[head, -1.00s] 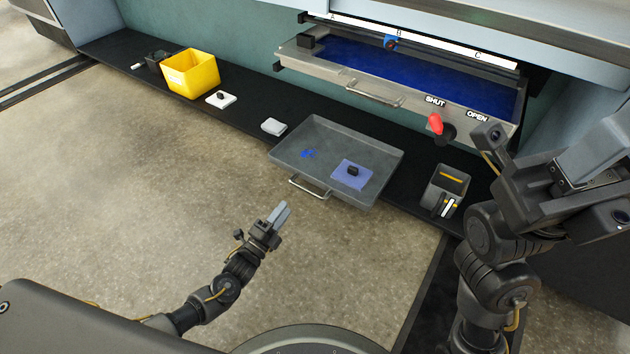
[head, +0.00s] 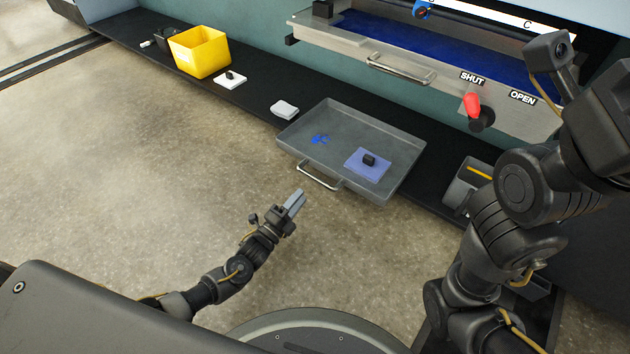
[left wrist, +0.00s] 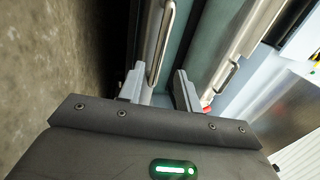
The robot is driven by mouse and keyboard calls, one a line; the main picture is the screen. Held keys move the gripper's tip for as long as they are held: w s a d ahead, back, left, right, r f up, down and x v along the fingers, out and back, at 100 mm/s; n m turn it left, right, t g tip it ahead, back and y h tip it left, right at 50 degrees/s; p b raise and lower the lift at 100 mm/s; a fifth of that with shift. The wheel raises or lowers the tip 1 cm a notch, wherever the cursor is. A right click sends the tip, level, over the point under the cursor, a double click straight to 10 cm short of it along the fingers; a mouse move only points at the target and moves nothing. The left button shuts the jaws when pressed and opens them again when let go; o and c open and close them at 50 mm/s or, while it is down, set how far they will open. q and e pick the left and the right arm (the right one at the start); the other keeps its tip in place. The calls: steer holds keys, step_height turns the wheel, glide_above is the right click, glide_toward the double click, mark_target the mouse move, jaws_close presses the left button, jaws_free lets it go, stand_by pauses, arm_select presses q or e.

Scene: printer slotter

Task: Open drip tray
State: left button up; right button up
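The drip tray (head: 340,128) is a shallow grey tray that juts out past the black ledge. Its floor has blue spots and a blue pad (head: 372,170) with a small black knob. A metal handle (head: 318,178) is on its near side. My left gripper (head: 297,197) is just short of this handle, apart from it. In the left wrist view my left gripper (left wrist: 158,88) has its fingers spread with nothing held, and the tray's handle (left wrist: 162,42) lies ahead between them. My right arm rises at the right; its fingertips are outside the head view.
Above the tray, a metal trough (head: 450,85) with blue ink has a handle (head: 400,72) and a red SHUT/OPEN lever (head: 473,104). On the black ledge (head: 250,100) stand a yellow bin (head: 200,55), white pads and a grey holder (head: 465,185). The floor at left is clear.

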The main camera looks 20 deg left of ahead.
mark_target(315, 178)
arm_select(q)
steer(key=b+x, duration=0.4)
steer(key=x, duration=0.4)
steer(key=shift+w+d, duration=0.15)
steer(key=shift+w, duration=0.2)
steer(key=shift+c, duration=0.2)
jaws_close()
